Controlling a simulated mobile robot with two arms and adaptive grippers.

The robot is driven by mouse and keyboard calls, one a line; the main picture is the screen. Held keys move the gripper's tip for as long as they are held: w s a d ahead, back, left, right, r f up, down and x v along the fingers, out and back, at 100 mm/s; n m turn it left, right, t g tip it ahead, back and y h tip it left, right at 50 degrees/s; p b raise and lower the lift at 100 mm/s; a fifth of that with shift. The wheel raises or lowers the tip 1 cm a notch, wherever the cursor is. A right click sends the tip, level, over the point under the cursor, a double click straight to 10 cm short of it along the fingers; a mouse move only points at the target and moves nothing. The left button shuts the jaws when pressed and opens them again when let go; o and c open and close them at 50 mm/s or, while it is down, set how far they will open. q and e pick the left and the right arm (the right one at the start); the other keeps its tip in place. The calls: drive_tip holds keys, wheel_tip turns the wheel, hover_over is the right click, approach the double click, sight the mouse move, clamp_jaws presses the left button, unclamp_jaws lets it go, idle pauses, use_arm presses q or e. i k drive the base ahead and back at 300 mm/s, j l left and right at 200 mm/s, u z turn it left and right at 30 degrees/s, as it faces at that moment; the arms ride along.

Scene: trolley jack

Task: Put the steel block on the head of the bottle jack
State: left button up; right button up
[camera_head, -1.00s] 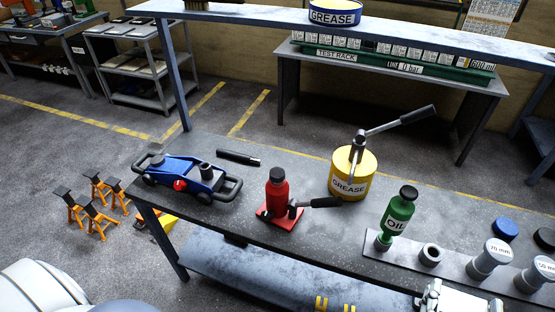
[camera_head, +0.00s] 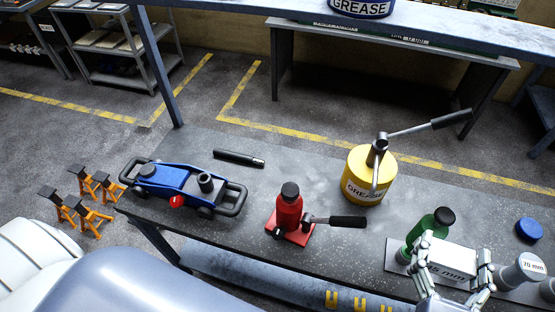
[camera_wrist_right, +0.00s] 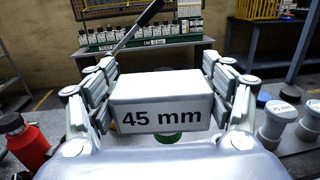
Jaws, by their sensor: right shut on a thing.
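The steel block (camera_head: 447,258) is a light grey box marked "45 mm", also large in the right wrist view (camera_wrist_right: 160,92). My right gripper (camera_head: 455,268) is shut on it, with a finger on each side, and holds it up in front of the green oil bottle. The bottle jack (camera_head: 289,209) is red with a dark head and a black-gripped lever. It stands upright on the bench, left of the block and apart from it. In the right wrist view the bottle jack (camera_wrist_right: 24,143) shows at the left edge. My left gripper is not in view.
A yellow grease can (camera_head: 369,180) with a long lever stands between jack and block, farther back. The oil bottle (camera_head: 428,228) is partly hidden by the block. A blue trolley jack (camera_head: 172,180) and black bar (camera_head: 238,158) lie left. Weights (camera_head: 520,272) stand right.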

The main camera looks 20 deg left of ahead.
sight(290, 189)
drive_tip(key=i+j, duration=0.1)
drive_tip(key=j, duration=0.8)
drive_tip(key=i+j, duration=0.1)
drive_tip(key=j, duration=0.8)
drive_tip(key=z, duration=0.05)
